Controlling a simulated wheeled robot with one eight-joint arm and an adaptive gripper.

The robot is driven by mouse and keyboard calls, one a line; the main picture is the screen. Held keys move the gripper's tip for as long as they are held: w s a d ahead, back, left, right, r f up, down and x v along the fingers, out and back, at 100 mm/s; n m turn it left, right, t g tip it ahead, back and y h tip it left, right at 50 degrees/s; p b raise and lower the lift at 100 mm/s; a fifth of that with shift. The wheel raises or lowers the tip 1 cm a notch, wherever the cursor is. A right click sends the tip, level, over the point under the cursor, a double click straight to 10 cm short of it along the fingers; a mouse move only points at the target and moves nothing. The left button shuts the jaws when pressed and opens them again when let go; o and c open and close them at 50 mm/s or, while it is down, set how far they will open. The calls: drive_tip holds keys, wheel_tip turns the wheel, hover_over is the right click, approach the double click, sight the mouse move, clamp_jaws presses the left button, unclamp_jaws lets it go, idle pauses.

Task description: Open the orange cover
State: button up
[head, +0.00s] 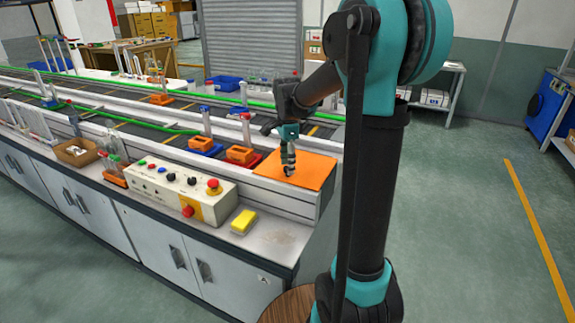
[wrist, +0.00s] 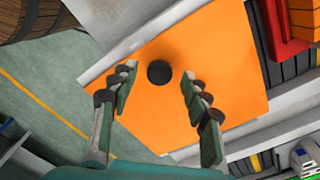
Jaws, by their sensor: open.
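The orange cover (head: 302,172) is a flat orange panel lying closed on the near right end of the grey conveyor bench. In the wrist view the orange cover (wrist: 215,65) fills the middle, with a round black knob (wrist: 159,73) on it. My gripper (head: 288,172) is over the cover in the head view, pointing down. In the wrist view my gripper (wrist: 158,76) has its two fingers apart, one to each side of the knob, with clear gaps. I cannot tell how high the fingertips are above the cover. The knob is hidden by my gripper in the head view.
A control box (head: 180,187) with red and black buttons stands left of the cover. A yellow sponge (head: 243,221) lies on the bench's front ledge. A wooden round top (head: 290,305) is at the bottom.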

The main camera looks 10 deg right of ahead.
drive_tip(key=shift+f, duration=0.4)
drive_tip(key=shift+c, duration=0.4)
clamp_jaws()
